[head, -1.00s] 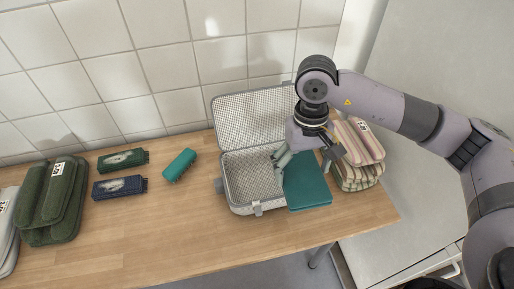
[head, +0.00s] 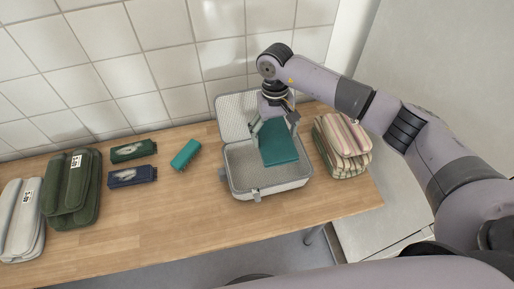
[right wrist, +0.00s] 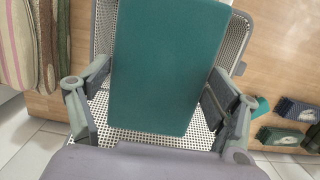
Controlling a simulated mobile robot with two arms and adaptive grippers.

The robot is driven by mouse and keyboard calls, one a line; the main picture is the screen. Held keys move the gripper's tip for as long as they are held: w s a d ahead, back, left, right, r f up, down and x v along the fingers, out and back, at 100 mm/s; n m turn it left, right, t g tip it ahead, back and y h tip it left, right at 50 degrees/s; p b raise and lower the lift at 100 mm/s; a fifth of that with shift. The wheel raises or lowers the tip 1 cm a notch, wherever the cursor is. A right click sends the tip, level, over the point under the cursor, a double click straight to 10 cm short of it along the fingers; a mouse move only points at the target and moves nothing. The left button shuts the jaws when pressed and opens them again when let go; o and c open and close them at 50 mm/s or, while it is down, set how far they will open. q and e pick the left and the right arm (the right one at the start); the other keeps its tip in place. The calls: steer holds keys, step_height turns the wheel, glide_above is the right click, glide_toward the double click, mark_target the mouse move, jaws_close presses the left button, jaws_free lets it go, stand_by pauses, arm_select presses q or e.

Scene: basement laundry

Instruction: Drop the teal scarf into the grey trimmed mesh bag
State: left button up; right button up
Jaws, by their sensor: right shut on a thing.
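The teal scarf (head: 280,148) is a flat folded rectangle. My right gripper (head: 275,122) is shut on its upper part, and it hangs down over the open grey trimmed mesh bag (head: 240,178). The bag's lid stands up at the back against the wall side. In the right wrist view the scarf (right wrist: 165,60) lies between my fingers, with the bag's mesh (right wrist: 235,45) behind it on both sides. I cannot tell whether the scarf's lower edge touches the bag's floor. My left gripper is not in view.
A striped folded stack (head: 343,145) stands right of the bag. Left of it lie a small teal roll (head: 185,155), a navy roll (head: 132,177) and a green roll (head: 132,151). Dark green (head: 75,190) and light grey (head: 22,220) bundles are at far left. The front wood is clear.

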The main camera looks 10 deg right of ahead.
steer(key=shift+f+b, duration=0.4)
steer(key=shift+f, duration=1.55)
steer(key=o, duration=1.1)
steer(key=shift+r, duration=0.15)
steer(key=r, duration=0.4)
steer(key=w+r, duration=0.1)
steer(key=r, duration=0.6)
steer(key=shift+w+a+r, duration=0.1)
steer(key=shift+w+r, duration=0.2)
steer(key=shift+w, duration=0.1)
